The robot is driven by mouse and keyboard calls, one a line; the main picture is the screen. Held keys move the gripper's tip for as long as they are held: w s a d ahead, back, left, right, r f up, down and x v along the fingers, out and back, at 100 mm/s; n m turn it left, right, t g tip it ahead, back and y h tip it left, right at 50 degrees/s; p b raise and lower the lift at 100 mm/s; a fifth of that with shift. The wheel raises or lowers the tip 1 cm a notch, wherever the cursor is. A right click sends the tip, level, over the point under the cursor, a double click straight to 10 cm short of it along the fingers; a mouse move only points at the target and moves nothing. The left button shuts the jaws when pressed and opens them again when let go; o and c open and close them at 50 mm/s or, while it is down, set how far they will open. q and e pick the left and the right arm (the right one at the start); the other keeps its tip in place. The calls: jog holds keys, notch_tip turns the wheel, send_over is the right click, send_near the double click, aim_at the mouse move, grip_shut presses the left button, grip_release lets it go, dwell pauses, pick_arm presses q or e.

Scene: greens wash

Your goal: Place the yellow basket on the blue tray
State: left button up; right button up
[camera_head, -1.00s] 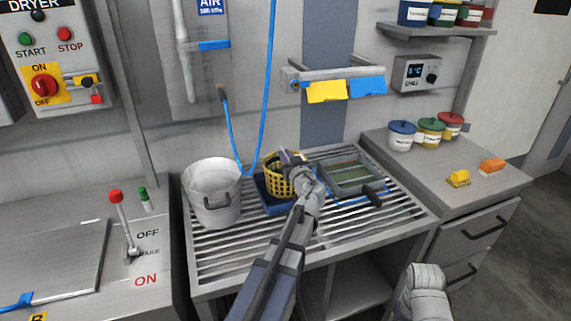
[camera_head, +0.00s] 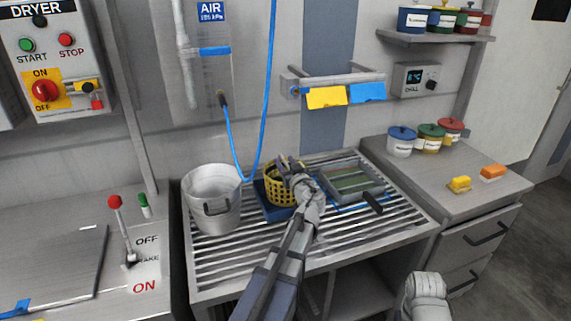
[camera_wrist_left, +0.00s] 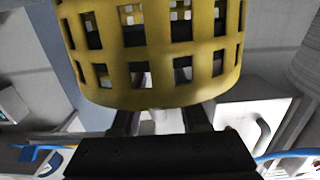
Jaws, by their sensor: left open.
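The yellow basket (camera_head: 277,192), with a grid of square holes, stands upright on the blue tray (camera_head: 266,208) on the slatted rack. My left gripper (camera_head: 288,172) is at the basket's right side, near its rim, and covers part of it. In the left wrist view, the basket (camera_wrist_left: 150,88) fills the upper middle, just beyond the open fingers of my left gripper (camera_wrist_left: 162,121). Whether the fingers touch the basket is hard to tell. A grey part of my right arm shows at the lower right; its gripper is not seen.
A metal pot (camera_head: 212,205) stands left of the tray. A grey bin with a dark handle (camera_head: 372,201) lies to the right. A blue hose (camera_head: 229,140) hangs behind. The front of the slatted rack (camera_head: 250,258) is clear.

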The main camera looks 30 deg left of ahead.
pick_arm(q)
jog(key=v, duration=1.2)
pick_arm(e)
jog(key=shift+r, duration=0.4)
pick_arm(q)
jog(key=shift+r, duration=0.1)
